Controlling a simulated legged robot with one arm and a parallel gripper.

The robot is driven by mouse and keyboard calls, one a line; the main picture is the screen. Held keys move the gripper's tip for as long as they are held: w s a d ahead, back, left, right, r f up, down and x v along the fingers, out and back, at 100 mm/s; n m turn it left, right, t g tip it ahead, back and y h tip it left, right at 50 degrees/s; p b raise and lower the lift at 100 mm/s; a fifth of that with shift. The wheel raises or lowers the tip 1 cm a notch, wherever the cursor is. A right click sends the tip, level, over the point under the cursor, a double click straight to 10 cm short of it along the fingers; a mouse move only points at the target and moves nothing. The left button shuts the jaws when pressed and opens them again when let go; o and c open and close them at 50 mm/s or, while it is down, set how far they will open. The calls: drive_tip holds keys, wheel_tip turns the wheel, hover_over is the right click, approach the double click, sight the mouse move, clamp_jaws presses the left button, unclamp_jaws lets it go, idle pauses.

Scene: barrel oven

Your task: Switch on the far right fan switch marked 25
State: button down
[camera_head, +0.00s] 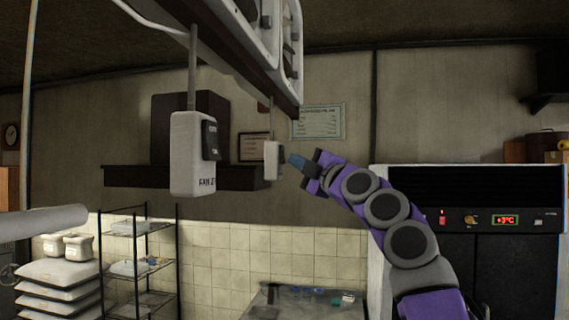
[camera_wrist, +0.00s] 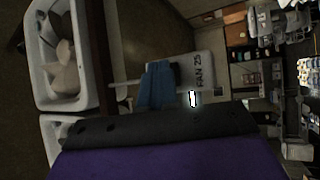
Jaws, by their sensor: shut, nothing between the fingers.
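A pale switch box (camera_wrist: 205,68) marked FAN 25 hangs from a rod in the wrist view. In the head view, a small pale box (camera_head: 272,160) hangs beside my fingertips; its marking is not readable there. My gripper (camera_head: 296,160) is shut and empty, its blue fingers pointing left at the box's right side. In the wrist view my gripper (camera_wrist: 157,85) overlaps the box, and I cannot tell whether it touches. The switch rocker is not clear in either view. A nearer hanging box (camera_head: 193,150) has a dark rocker (camera_head: 211,140) and a partly readable FAN label.
White-framed fans (camera_head: 290,50) hang on a dark beam above the boxes. A dark wall shelf (camera_head: 180,177) is behind them. A wire rack (camera_head: 140,260) stands lower left, and a dark cabinet (camera_head: 480,250) with a red display stands at the right.

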drive_tip(key=shift+w+a+f, duration=0.1)
drive_tip(key=shift+w+a, duration=0.05)
drive_tip(key=shift+a, duration=0.15)
idle(0.6)
drive_tip(key=shift+s+d, duration=0.3)
drive_tip(key=shift+d, duration=0.5)
drive_tip(key=shift+s+d+r, duration=0.15)
drive_tip(key=shift+s+d, duration=0.1)
drive_tip(key=shift+d, duration=0.55)
drive_tip(key=shift+s+d+r, duration=0.15)
drive_tip(key=shift+s+d, duration=0.15)
drive_tip(key=shift+d, duration=0.5)
drive_tip(key=shift+s+d+r, duration=0.15)
drive_tip(key=shift+s+d, duration=0.1)
drive_tip(key=shift+d, duration=0.55)
